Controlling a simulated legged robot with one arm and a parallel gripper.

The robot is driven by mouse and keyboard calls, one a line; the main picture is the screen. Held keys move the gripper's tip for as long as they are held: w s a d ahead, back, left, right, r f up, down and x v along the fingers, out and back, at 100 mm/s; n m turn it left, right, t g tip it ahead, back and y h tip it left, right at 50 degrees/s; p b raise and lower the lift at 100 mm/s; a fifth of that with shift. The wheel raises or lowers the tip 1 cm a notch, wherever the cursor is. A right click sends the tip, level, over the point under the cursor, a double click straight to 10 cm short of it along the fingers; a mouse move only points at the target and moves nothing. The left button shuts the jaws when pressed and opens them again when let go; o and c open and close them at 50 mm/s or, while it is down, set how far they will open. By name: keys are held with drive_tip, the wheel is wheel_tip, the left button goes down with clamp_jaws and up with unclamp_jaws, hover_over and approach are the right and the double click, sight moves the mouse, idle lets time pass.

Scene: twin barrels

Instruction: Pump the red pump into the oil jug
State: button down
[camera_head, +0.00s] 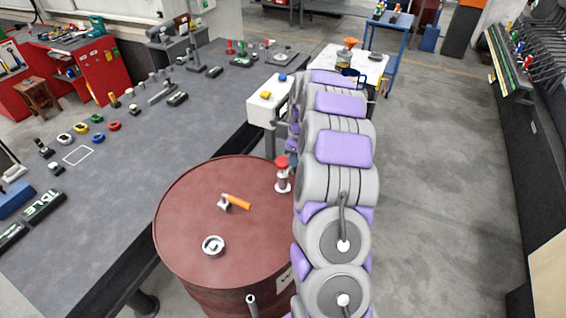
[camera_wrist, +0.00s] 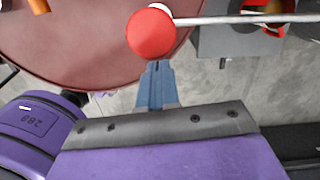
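The red pump (camera_head: 282,163) stands upright at the right rim of the dark red barrel (camera_head: 190,180), beside my arm. In the wrist view its round red head (camera_wrist: 150,33) is close, with a thin metal rod running right from it. My gripper's blue fingers (camera_wrist: 156,88) point at the pump, their tips just below the red head in the picture. I cannot tell whether they touch it or how far apart they are. In the head view my arm hides the gripper. A jug with an orange funnel (camera_head: 350,43), probably the oil jug, is on the white table beyond my arm.
A long grey workbench (camera_head: 120,150) with small parts lies left of the barrel. An orange-handled fitting (camera_head: 236,201) and a round cap (camera_head: 213,245) are on the barrel top. A white box (camera_head: 268,102) stands behind it. The floor to the right is clear.

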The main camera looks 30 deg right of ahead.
wheel_tip(320, 180, up, 17)
drive_tip(key=s+d+p, duration=0.1)
drive_tip(key=shift+p, duration=0.4)
drive_tip(key=shift+s+r, duration=0.1)
idle(0.7)
drive_tip(key=s+a+r+n+b, duration=0.1)
drive_tip(key=s+a+n, duration=0.35)
drive_tip(key=a, duration=0.25)
drive_tip(key=s+a+r+n+g, duration=0.1)
drive_tip(key=s+a+n, duration=0.35)
drive_tip(key=a, duration=0.25)
drive_tip(key=s+a+r+n+b, duration=0.1)
drive_tip(key=s+a+n, duration=0.3)
drive_tip(key=a+n, duration=0.3)
drive_tip(key=s+a+f+n, duration=0.2)
drive_tip(key=s+a+n, duration=0.1)
drive_tip(key=s, duration=0.5)
drive_tip(key=s+a+f+n+g+b, duration=0.1)
drive_tip(key=s+a+f+n, duration=0.1)
drive_tip(key=s+n, duration=0.3)
drive_tip(key=s+a+f+n, duration=0.3)
drive_tip(key=s+a+n, duration=0.1)
drive_tip(key=s, duration=0.6)
drive_tip(key=shift+s+n+g+h, duration=0.4)
